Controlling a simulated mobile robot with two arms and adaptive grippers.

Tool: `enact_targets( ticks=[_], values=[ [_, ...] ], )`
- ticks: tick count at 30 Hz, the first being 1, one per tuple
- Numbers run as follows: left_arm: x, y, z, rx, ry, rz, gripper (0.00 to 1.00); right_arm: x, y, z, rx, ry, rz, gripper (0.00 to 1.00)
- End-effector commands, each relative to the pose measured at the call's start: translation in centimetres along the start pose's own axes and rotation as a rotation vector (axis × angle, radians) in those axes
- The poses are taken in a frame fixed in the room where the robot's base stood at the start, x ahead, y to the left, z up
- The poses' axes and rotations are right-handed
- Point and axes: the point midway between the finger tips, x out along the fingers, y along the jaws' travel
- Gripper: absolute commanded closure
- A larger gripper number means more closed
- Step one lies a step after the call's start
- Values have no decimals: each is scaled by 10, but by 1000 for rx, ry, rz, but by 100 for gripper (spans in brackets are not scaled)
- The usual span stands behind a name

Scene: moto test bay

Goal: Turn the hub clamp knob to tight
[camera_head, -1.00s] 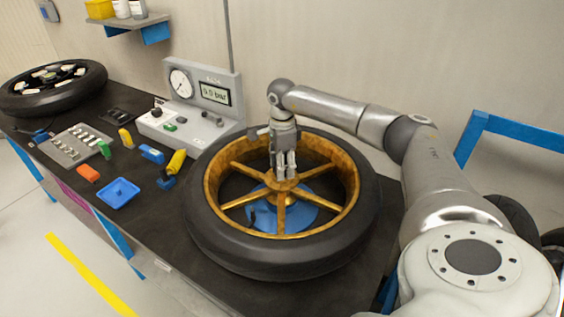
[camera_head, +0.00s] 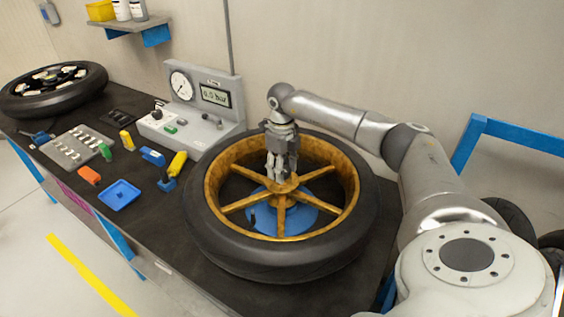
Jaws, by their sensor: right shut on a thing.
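A wheel with a black tyre (camera_head: 222,240) and gold spoked rim (camera_head: 281,218) lies flat on the bench over a blue round base (camera_head: 303,217). My right gripper (camera_head: 281,181) points down at the wheel's hub, at the centre of the spokes. Its fingers are shut on the hub clamp knob, which is mostly hidden by the fingers. I cannot read the knob's angle or any tight mark. My left gripper is not in view.
A grey gauge unit (camera_head: 228,73) with a dial and display stands behind the wheel to the left. A blue tray (camera_head: 119,195), coloured small parts and a second wheel (camera_head: 55,102) lie further left. A blue frame (camera_head: 515,130) stands at right.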

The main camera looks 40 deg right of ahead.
Motion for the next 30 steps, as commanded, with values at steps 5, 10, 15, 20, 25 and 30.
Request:
enact_targets(
  ticks=[5, 10, 15, 20, 25, 30],
  values=[
    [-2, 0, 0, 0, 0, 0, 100, -1, -1, 0, 120, 0, -3, 79],
    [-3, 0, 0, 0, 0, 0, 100, -1, -1, 0, 199, 0, -3, 79],
    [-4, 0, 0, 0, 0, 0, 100, 0, -1, 0, 245, 0, -3, 79],
    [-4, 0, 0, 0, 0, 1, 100, 0, -1, 0, 262, 0, -2, 78],
    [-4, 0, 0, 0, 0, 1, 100, 0, -1, 0, 266, -1, -2, 78],
    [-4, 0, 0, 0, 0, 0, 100, -1, -1, 0, 265, -1, -1, 79]
  ],
)
